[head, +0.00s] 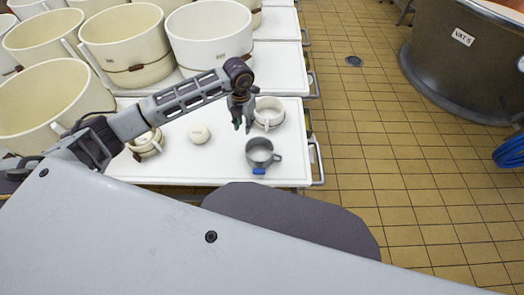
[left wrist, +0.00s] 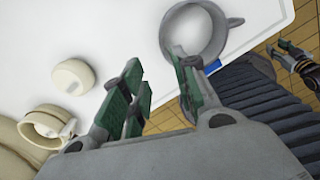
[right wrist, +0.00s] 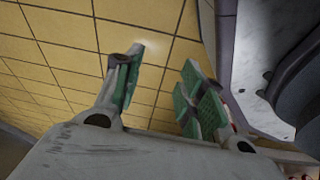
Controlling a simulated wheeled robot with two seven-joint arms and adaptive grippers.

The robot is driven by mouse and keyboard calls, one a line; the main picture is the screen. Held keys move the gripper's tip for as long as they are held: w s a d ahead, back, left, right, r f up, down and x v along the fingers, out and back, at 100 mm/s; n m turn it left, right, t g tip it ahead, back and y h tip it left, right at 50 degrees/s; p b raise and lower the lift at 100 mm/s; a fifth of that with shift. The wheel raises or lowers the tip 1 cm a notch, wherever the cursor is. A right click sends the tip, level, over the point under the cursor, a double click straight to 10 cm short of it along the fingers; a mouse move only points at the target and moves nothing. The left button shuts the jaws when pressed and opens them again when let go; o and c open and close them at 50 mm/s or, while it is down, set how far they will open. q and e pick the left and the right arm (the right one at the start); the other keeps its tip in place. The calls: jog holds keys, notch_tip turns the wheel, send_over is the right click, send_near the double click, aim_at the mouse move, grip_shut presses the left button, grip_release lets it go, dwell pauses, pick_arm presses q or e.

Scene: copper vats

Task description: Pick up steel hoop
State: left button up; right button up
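The steel hoop (head: 262,159) is a small grey ring with a side handle. It rests near the front right corner of the white tabletop, with a small blue piece at its front edge. My left gripper (head: 241,122) points down just behind and left of the hoop. In the left wrist view the hoop (left wrist: 165,38) shows at the top, partly covered by one finger of the left gripper (left wrist: 157,66). The left fingers are apart with nothing between them. My right gripper (right wrist: 163,62) is open and empty, with tiled floor beyond it. It is not made out in the head view.
The white table (head: 225,170) also bears a cream handled ring (head: 268,113), a round cream piece (head: 199,133) and another cream ring (head: 146,145). Large cream tubs (head: 210,42) stand behind and left. A vat (head: 455,70) stands right, across open tiled floor (head: 365,130).

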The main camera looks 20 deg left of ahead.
pick_arm(q)
jog(key=shift+f, duration=0.1)
notch_tip(320, 180, down, 8)
jog(key=shift+f+b, duration=0.25)
jog(key=shift+b, duration=0.2)
pick_arm(e)
jog(key=shift+w+a+r, duration=0.65)
jog(key=shift+a+r, duration=0.15)
jog(key=shift+r, duration=0.1)
pick_arm(q)
jog(key=shift+d, duration=0.1)
